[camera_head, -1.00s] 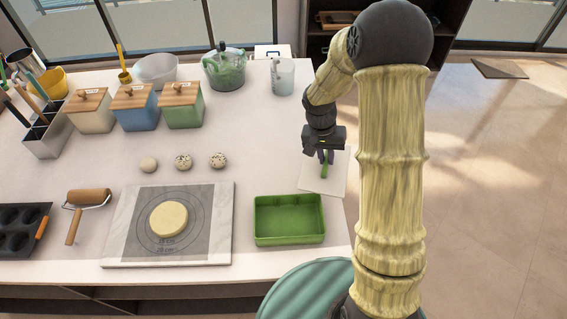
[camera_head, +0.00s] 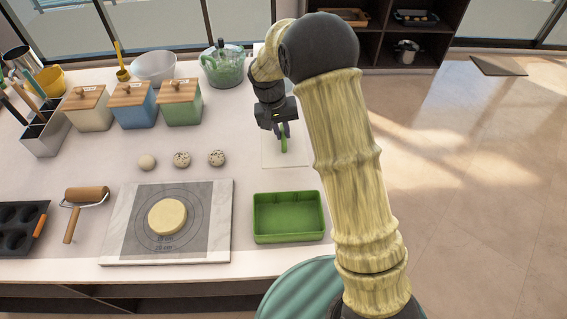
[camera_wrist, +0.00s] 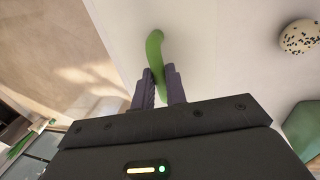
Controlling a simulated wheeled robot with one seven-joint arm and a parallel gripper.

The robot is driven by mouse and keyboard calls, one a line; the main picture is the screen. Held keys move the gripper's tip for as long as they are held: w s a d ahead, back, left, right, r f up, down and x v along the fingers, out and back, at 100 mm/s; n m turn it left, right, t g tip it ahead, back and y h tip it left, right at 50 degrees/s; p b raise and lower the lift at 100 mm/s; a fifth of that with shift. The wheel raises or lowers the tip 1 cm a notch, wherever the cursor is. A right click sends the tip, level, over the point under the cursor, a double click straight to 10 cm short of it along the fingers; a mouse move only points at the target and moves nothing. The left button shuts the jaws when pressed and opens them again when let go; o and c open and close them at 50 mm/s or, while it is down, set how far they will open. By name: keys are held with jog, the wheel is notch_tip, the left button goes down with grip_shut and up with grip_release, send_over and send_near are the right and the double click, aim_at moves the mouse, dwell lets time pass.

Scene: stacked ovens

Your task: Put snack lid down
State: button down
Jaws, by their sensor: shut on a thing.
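The snack lid (camera_head: 272,152) looks like a pale, flat square panel with a green curved handle (camera_head: 284,143). In the head view it is at the table's right side, behind the green open box (camera_head: 288,236). My gripper (camera_head: 282,131) is above the lid, shut on the green handle. In the wrist view my gripper's dark fingers (camera_wrist: 160,78) are on both sides of the handle (camera_wrist: 154,47). The lid's edges blend with the pale surface there. I cannot tell whether the lid touches the table or hangs just above it.
Dough balls (camera_head: 217,158) lie to the left. A board with flat dough (camera_head: 167,217) and a rolling pin (camera_head: 87,194) are further left. Canisters (camera_head: 180,105) and a green-tinted pot (camera_head: 222,70) stand at the back. Clear tabletop surrounds the lid.

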jog(key=shift+f+p, duration=0.8)
jog(key=shift+f, duration=2.35)
notch_tip(320, 180, down, 3)
jog(key=shift+f+p, duration=0.2)
jog(key=shift+p, duration=0.45)
jog(key=shift+w+f, duration=0.1)
jog(key=shift+f, duration=0.1)
jog(key=shift+s+a, duration=0.1)
jog(key=shift+s, duration=0.1)
jog(key=shift+f, duration=0.1)
jog(key=c, duration=1.4)
grip_release()
jog(key=shift+c, duration=0.2)
